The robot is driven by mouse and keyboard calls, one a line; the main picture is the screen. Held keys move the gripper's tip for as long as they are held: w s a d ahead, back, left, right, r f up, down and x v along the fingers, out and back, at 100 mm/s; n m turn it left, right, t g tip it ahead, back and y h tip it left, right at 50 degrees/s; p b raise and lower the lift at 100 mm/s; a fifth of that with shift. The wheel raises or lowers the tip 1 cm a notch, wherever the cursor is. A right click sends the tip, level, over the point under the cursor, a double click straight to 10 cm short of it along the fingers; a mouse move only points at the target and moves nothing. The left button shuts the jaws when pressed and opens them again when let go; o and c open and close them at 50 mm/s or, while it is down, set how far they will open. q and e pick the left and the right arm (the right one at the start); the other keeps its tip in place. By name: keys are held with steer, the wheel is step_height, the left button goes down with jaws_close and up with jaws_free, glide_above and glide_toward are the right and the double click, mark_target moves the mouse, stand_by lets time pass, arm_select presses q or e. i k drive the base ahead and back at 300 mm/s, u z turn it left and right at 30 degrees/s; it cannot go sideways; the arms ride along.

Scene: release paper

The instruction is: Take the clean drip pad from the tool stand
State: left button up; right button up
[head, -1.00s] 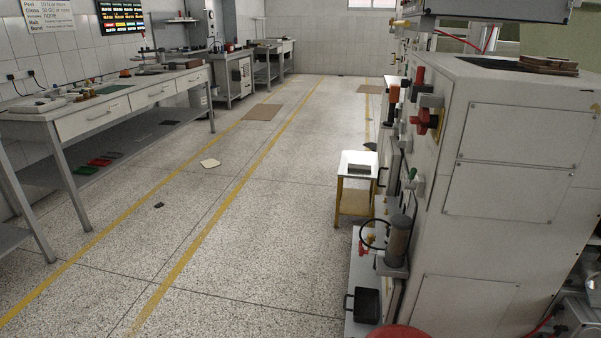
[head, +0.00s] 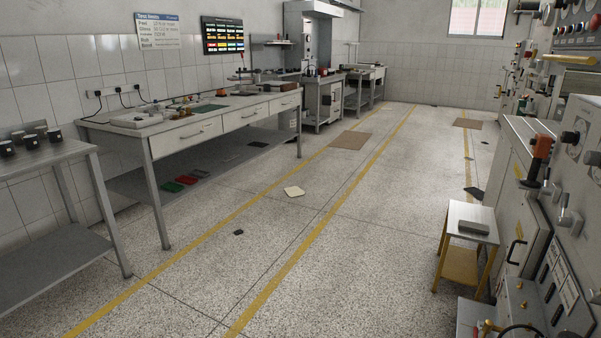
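A small stand (head: 454,218) with a pale top, yellow legs and a yellow lower shelf stands on the floor at the right of the head view. It looks like the tool stand. A flat grey block or pad (head: 473,228) lies on its top; I cannot tell for certain that it is the clean drip pad. Neither of my grippers shows in the head view.
Machines (head: 560,200) with knobs and handles line the right side. A long workbench (head: 200,122) and a nearer table (head: 40,150) line the left. A cream piece (head: 293,191) and a small dark piece (head: 238,232) lie on the otherwise open floor between.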

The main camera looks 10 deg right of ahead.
mark_target(471, 227)
steer(key=z, duration=0.1)
steer(key=i, duration=3.15)
steer(key=z, duration=1.5)
steer(key=i, duration=2.05)
steer(key=z, duration=0.9)
steer(key=i, duration=0.45)
steer(key=z, duration=0.05)
